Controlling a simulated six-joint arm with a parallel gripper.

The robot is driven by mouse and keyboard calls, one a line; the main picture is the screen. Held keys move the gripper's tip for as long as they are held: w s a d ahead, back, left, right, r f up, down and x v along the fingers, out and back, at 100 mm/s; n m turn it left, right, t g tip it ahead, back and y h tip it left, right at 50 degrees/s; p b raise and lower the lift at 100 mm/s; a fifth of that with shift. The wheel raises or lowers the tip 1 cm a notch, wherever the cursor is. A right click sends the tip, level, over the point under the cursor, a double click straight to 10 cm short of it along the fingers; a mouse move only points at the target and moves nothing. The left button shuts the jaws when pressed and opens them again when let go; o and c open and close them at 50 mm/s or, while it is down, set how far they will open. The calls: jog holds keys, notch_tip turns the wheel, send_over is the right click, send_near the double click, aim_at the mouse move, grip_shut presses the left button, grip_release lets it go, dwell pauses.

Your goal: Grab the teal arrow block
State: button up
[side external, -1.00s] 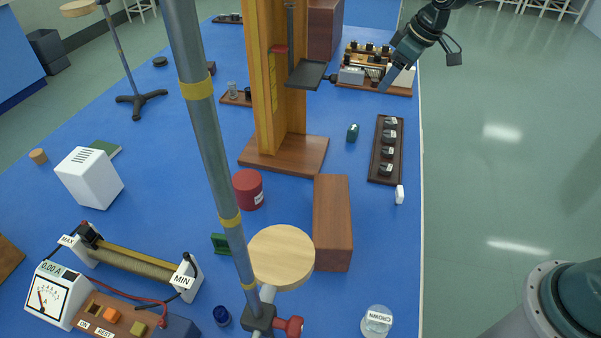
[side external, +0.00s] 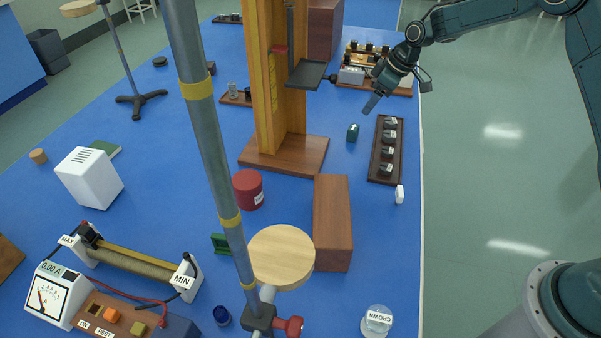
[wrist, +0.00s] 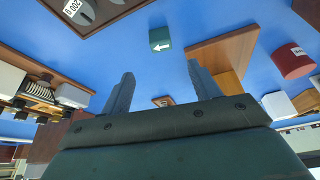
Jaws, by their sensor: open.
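The teal arrow block (side external: 352,132) stands on the blue table between the wooden stand's base and the dark rack. In the wrist view the teal block (wrist: 160,40) shows a white arrow on its face, ahead of the fingertips and roughly centred between them. My gripper (side external: 369,106) is above the table, behind and slightly right of the block in the side view. In the wrist view my gripper (wrist: 158,75) has its two fingers spread apart with nothing between them.
The tall wooden stand's base (side external: 284,155) is close on the block's left. A dark rack (side external: 386,150) with several labelled pieces is close on its right. A red cylinder (side external: 248,189) and a brown block (side external: 333,222) stand nearer the camera. Blue table is clear just in front of the block.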

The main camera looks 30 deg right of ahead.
aim_at(354, 127)
jog(key=x, duration=0.6)
jog(key=shift+w+a+f, duration=0.1)
jog(key=shift+w+f, duration=0.05)
jog(key=shift+f, duration=0.2)
jog(key=shift+f, duration=0.15)
jog(key=shift+x, duration=2.45)
jog(key=c, duration=1.1)
jog(key=shift+o, duration=0.2)
notch_tip(354, 127, up, 20)
